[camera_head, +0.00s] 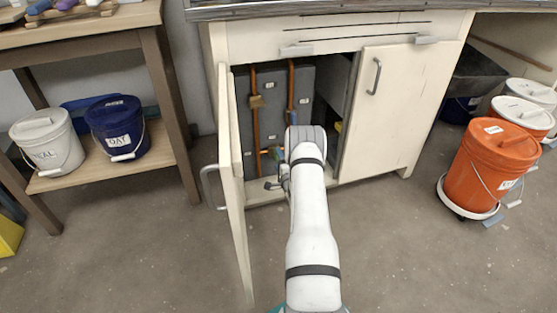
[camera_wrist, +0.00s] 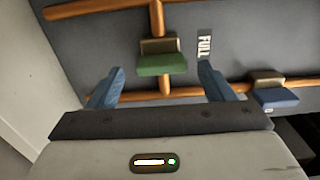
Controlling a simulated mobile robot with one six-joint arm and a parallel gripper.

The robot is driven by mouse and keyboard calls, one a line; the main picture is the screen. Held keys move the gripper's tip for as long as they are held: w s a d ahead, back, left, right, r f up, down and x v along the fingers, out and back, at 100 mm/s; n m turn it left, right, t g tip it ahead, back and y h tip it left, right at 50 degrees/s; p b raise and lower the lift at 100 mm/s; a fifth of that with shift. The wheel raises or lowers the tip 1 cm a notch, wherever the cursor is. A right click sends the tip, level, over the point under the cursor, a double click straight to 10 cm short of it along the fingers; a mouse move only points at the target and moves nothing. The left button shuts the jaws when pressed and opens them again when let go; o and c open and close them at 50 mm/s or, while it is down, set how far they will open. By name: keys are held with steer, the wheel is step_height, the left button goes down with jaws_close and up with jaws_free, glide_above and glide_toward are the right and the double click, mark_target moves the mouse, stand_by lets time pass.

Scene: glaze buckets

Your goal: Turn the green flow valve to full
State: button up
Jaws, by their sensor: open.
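The green valve handle (camera_wrist: 160,64) shows in the wrist view below a brass body on a copper pipe. It lies crosswise to the pipe that runs up and down in the picture. A white FULL label (camera_wrist: 204,46) is on the grey panel to its right. My gripper (camera_wrist: 161,69) is open, with one blue fingertip on each side of the handle and a gap to both. I cannot tell whether the fingers are deep enough to reach it.
A blue-handled valve (camera_wrist: 276,95) sits close right of my right finger. The open cabinet door (camera_head: 235,190) stands just left of my arm; the other door (camera_head: 385,110) is shut. An orange bucket (camera_head: 487,165) is at the right. Floor in front is clear.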

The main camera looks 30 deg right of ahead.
steer(key=p+v, duration=0.2)
steer(key=v, duration=0.4)
steer(key=shift+s, duration=0.35)
steer(key=shift+s, duration=0.1)
